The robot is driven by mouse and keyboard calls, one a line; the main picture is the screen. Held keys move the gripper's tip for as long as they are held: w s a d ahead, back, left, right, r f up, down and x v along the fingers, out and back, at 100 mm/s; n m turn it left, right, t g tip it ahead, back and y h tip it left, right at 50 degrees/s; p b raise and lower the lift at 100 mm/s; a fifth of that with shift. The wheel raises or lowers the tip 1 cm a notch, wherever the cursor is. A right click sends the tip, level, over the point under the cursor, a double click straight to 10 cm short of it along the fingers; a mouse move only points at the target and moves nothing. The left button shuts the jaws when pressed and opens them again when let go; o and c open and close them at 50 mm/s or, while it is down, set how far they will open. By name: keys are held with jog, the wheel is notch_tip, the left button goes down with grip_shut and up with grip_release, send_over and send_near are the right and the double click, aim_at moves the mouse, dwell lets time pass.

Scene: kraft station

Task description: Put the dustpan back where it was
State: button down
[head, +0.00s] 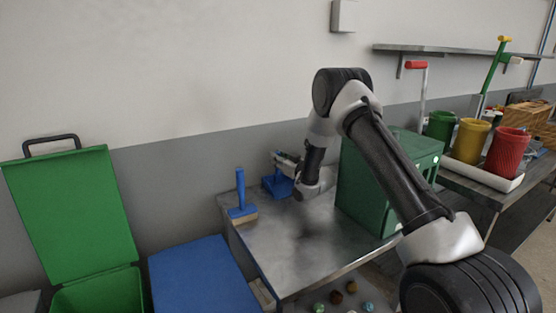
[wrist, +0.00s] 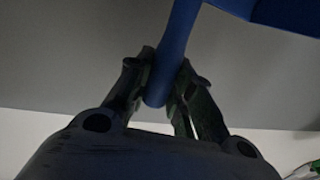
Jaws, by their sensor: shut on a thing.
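The blue dustpan (head: 277,186) is at the back of the metal table, near the wall. My gripper (head: 286,162) is at its upper part. In the wrist view my gripper (wrist: 163,92) is shut on the dustpan's blue handle (wrist: 178,40), with the fingers on both sides of it. A corner of the dustpan's pan shows at the upper right of that view. I cannot tell whether the pan touches the tabletop or hangs just above it. My arm hides part of the area to its right.
A blue hand brush (head: 241,208) stands upright on the metal table (head: 290,250), left of the dustpan. A green cabinet (head: 365,180) stands to the right. A green lidded bin (head: 75,215) and a blue lid (head: 200,275) are at left. The table's front middle is clear.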

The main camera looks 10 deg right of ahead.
jog(key=c, duration=1.3)
grip_release()
jog(key=shift+f, duration=0.1)
jog(key=shift+o, duration=0.2)
jog(key=v, duration=1.2)
jog(key=shift+s, duration=0.1)
